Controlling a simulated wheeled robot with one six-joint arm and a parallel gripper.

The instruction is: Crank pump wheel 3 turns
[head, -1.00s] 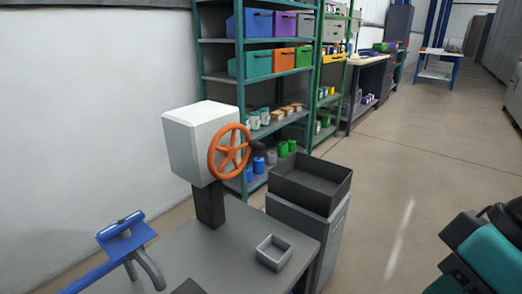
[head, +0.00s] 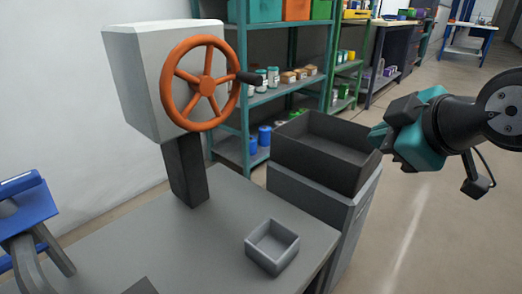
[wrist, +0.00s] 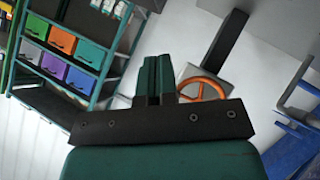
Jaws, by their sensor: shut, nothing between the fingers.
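The orange pump wheel (head: 200,83) is mounted on the front of a white box (head: 143,75) that stands on a dark post.
The post stands on a grey table (head: 190,245) with a small grey open tray (head: 272,247). A dark open bin (head: 325,150) on a grey cabinet lies between table and arm. A blue clamp-like object (head: 25,210) is at left. Shelves (head: 285,95) stand behind.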

